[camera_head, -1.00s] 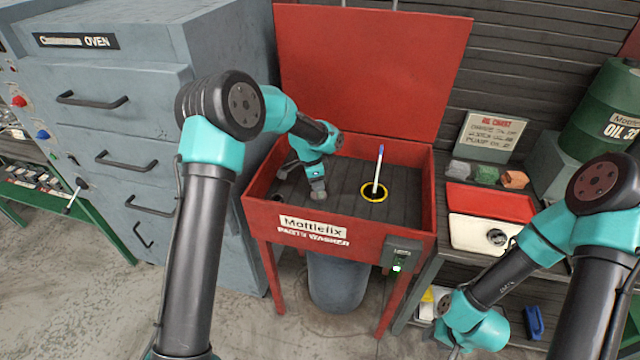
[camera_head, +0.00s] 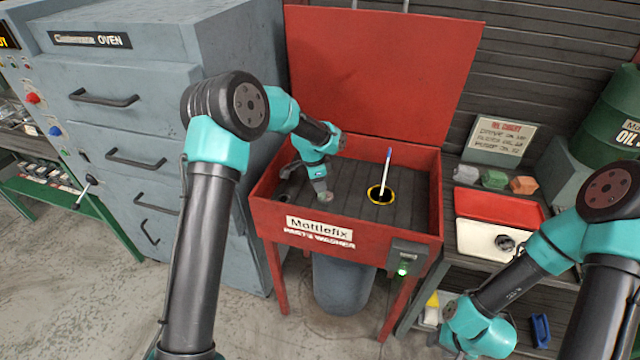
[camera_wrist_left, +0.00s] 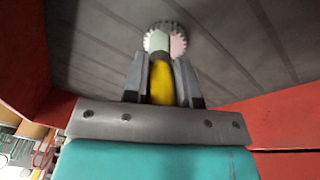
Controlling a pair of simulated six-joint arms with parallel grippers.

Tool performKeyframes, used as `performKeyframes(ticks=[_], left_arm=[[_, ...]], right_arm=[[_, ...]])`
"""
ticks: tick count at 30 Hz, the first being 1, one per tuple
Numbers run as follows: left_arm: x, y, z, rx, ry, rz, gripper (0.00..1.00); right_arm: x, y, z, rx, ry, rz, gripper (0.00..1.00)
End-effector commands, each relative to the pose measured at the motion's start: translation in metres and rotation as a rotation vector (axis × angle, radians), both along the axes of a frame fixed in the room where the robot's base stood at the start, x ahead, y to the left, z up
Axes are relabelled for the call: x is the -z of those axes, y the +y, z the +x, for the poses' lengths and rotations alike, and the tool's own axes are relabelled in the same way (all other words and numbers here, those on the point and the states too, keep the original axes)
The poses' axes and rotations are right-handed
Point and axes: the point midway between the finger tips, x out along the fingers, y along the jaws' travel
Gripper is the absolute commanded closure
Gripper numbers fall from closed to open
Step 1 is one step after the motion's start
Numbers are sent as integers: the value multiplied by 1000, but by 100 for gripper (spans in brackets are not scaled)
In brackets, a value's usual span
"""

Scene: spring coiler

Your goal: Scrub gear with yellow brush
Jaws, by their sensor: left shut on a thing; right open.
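My left gripper (camera_head: 322,186) is inside the red parts washer (camera_head: 268,222), low over its dark slatted floor. In the left wrist view its fingers (camera_wrist_left: 162,84) are shut on the yellow brush (camera_wrist_left: 161,84). Just beyond the fingertips is a grey toothed gear (camera_wrist_left: 150,34). A pale green and pinkish part lies between brush and gear; I cannot tell which it belongs to, or whether the brush touches the gear. In the head view the gripper mostly hides brush and gear. My right arm is at lower right; its fingers do not show.
A white stick with a blue tip (camera_head: 387,165) stands in a yellow-rimmed hole (camera_head: 376,202) right of my left gripper. The washer's raised lid (camera_head: 380,70) is behind. A grey oven (camera_head: 140,110) stands left; a bench with a red tray (camera_head: 500,208) stands right.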

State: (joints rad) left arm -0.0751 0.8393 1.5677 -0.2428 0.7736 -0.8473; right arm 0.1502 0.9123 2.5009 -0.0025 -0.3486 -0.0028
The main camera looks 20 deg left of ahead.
Motion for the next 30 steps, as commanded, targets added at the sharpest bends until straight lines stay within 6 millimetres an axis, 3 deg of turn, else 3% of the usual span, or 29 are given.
performKeyframes(ticks=[30], left_arm=[[-69, 0, 0, 0, 1, 0, 98]], right_arm=[[0, 0, 0, 0, 0, 0, 57]])
